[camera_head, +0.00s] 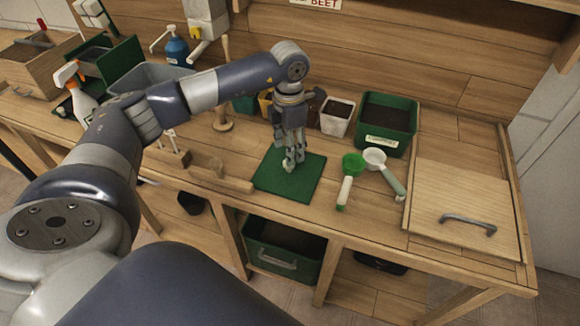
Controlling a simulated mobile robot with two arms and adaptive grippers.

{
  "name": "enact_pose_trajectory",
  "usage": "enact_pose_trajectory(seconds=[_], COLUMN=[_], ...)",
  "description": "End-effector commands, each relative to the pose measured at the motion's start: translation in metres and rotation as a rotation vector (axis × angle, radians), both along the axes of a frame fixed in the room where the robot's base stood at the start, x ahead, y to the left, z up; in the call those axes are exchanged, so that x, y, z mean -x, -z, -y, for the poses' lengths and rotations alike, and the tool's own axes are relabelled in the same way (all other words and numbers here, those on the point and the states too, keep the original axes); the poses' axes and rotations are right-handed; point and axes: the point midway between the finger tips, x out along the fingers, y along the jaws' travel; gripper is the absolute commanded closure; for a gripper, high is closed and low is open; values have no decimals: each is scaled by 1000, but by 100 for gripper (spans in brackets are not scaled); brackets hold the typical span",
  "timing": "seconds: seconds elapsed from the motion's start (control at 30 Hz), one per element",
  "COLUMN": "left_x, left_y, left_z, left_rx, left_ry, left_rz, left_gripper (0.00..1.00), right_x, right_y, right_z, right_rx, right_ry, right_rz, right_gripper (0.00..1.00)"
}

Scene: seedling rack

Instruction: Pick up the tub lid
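A square wooden lid (465,199) with a dark metal bar handle (468,223) lies flat at the right end of the bench; I take it to be the tub lid. Whatever is under it is hidden. My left gripper (291,163) points down over the dark green mat (305,183), well to the left of the lid. Its fingers look close together, but from this angle I cannot tell whether they are open or shut. I see nothing between them. My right gripper is not in view.
A green scoop (352,165) and a white scoop (375,158) lie between mat and lid. Behind them stand a white pot (336,117) and a green labelled tub of soil (378,142). A spray bottle (80,98) stands at left. The back wall is wooden.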

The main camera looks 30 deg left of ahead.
Motion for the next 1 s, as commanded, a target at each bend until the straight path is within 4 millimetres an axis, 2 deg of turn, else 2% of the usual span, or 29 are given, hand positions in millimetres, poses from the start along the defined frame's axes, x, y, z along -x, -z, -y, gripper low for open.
enact_pose_trajectory(seconds=[0.1, 0.17, 0.27, 0.37, 0.5, 0.77, 0.8, 0.87, 1.0], left_x=[0, 1, 4, 7, 5, 5, 5, 5, 5], left_y=[8, 12, 23, 39, 57, 62, 62, 62, 62], left_z=[0, 0, 1, 1, 1, 1, 1, 1, 1], left_rx=[0, 0, 1, 0, 1, 1, 1, 1, 1], left_ry=[1, 1, 1, 2, 1, 1, 1, 1, 1], left_rz=[0, 0, -3, -4, 0, 2, 2, 2, 2], left_gripper=[50, 50, 50, 50, 50, 50, 53, 66, 98], right_x=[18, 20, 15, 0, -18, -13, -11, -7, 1], right_y=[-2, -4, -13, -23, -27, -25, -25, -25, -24], right_z=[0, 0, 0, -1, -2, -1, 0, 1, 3], right_rx=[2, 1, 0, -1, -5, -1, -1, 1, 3], right_ry=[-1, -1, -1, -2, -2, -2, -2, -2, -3], right_rz=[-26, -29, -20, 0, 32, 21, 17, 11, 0], right_gripper=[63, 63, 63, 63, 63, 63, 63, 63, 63])
